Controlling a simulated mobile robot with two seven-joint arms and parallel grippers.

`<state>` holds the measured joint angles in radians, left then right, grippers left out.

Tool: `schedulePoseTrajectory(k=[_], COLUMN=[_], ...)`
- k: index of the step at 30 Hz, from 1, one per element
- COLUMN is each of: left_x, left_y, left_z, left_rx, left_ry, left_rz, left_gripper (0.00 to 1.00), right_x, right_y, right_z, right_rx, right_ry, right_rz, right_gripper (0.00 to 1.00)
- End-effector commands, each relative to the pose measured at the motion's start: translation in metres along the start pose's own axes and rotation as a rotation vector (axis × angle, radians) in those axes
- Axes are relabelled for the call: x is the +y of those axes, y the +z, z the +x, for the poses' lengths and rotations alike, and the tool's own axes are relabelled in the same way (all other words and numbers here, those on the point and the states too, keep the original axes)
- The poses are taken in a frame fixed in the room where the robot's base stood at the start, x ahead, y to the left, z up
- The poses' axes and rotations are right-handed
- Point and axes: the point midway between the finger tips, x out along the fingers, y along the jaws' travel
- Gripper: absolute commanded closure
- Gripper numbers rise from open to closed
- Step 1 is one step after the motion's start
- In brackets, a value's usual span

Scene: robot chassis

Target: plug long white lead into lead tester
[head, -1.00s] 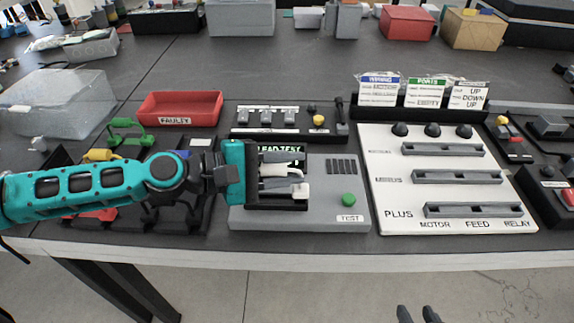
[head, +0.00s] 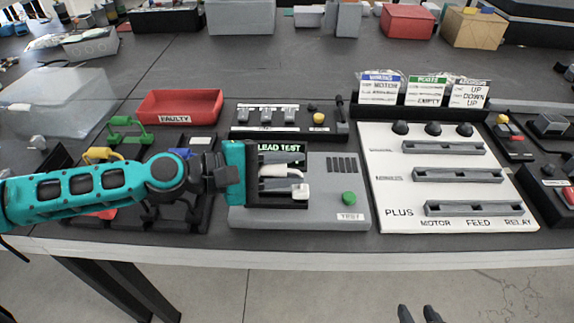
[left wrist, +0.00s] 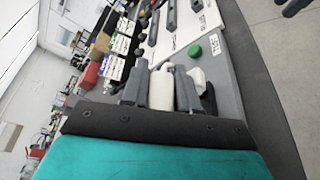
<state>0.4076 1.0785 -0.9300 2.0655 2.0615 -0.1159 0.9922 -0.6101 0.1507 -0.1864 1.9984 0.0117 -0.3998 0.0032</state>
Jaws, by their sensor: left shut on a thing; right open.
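The lead tester (head: 325,215) is a grey box at the front middle of the table, with a LEAD TEST label, dark slots and a green TEST button (head: 349,198). My left gripper (head: 283,179) is over its left half, shut on a white lead (left wrist: 162,90). In the left wrist view the lead's white body sits between the grey fingers, and another white end sticks out beside them. The fingers hide the tester's socket, so I cannot tell whether the lead touches it. My right gripper (head: 418,313) shows only two dark, parted fingertips at the bottom edge, clear of the table.
A white board (head: 380,210) with three grey rails stands right of the tester. Behind the tester is a dark rack (head: 240,133) with switches. A red FAULTY tray (head: 180,105) and a dark organiser with coloured leads lie to the left.

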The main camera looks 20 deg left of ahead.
Motion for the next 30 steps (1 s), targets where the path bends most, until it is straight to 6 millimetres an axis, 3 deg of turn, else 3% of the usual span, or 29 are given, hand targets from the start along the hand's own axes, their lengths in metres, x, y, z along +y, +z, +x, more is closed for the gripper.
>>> schedulePoseTrajectory(k=[26, 27, 30], left_x=[-0.02, -0.019, -0.019], left_y=[-0.012, -0.012, -0.012], left_z=[0.005, 0.005, 0.004], left_rx=[0.001, 0.001, 0.001], left_ry=[-0.001, -0.002, -0.001], left_rz=[-0.001, -0.001, -0.001], left_gripper=[1.0, 0.69, 0.59], right_x=[-0.001, -0.002, -0.002], right_y=[0.016, 0.015, 0.015], right_z=[0.012, 0.011, 0.011], right_rx=[0.002, 0.002, 0.002], right_ry=[0.0, 0.0, 0.0], right_rz=[0.007, 0.008, 0.01], right_gripper=[0.57, 0.57, 0.57])
